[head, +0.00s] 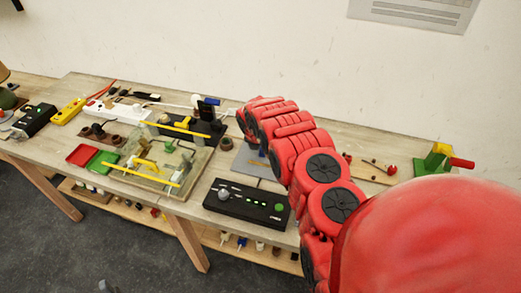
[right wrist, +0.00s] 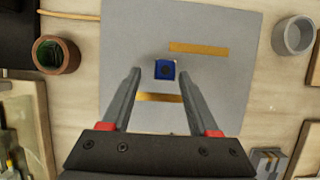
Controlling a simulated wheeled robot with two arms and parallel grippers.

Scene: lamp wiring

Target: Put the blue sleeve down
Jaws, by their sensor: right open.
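The blue sleeve (right wrist: 165,70) is a small blue block-like piece with a dark round opening, seen from above in the right wrist view. It sits on a grey mat (right wrist: 230,35), between two yellow-brown strips (right wrist: 198,48). My right gripper (right wrist: 161,73) is open, with one finger on each side of the sleeve and a visible gap to both. In the head view my red right arm reaches over the grey mat (head: 242,160) and hides part of it; the sleeve cannot be made out there. My left gripper is not in view.
A brown ring-shaped cup (right wrist: 56,55) stands left of the mat and a grey ring (right wrist: 293,36) right of it. In the head view, a black control box (head: 247,205) lies in front of the mat. A board with yellow bars (head: 190,166) and red and green trays (head: 84,154) lie left.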

